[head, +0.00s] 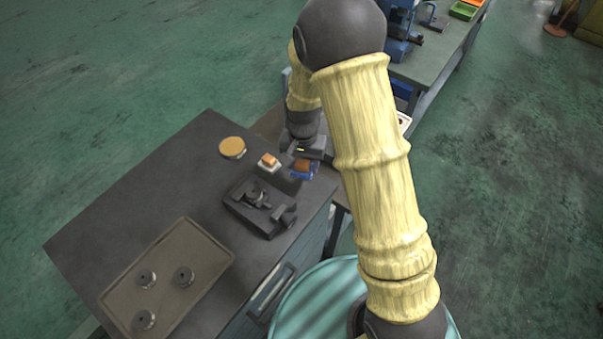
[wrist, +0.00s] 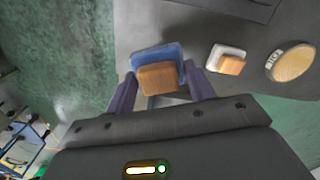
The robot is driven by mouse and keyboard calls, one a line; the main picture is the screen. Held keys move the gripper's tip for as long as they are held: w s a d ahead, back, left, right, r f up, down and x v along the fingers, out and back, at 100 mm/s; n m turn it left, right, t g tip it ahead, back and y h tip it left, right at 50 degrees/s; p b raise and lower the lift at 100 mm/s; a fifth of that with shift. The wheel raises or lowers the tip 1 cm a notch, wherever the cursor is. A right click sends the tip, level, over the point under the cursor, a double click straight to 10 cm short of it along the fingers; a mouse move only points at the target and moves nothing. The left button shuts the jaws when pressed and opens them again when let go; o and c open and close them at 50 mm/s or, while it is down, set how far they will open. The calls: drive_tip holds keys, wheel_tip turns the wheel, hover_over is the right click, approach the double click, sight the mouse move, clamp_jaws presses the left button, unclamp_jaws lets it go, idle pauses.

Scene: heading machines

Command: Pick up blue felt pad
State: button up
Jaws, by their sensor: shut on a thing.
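The blue felt pad (wrist: 156,54) shows in the wrist view between the two fingers, with an orange-brown block (wrist: 158,78) on it. My gripper (wrist: 160,88) is shut on the pad, one finger on each side. In the head view the blue pad (head: 303,174) and its brown block sit under my gripper (head: 303,158) at the table's right edge. Part of it is hidden by the gripper, and I cannot tell whether it touches the table.
A white pad (head: 268,164) with an orange block lies just left. A round tan disc (head: 232,148) is beyond it. A dark vise-like fixture (head: 261,205) stands nearer, and a tray (head: 168,280) holds 3 round metal parts. A teal round surface (head: 320,300) is in front.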

drive_tip(key=shift+d+r, duration=0.3)
drive_tip(key=shift+r, duration=0.6)
drive_tip(key=shift+a, duration=0.1)
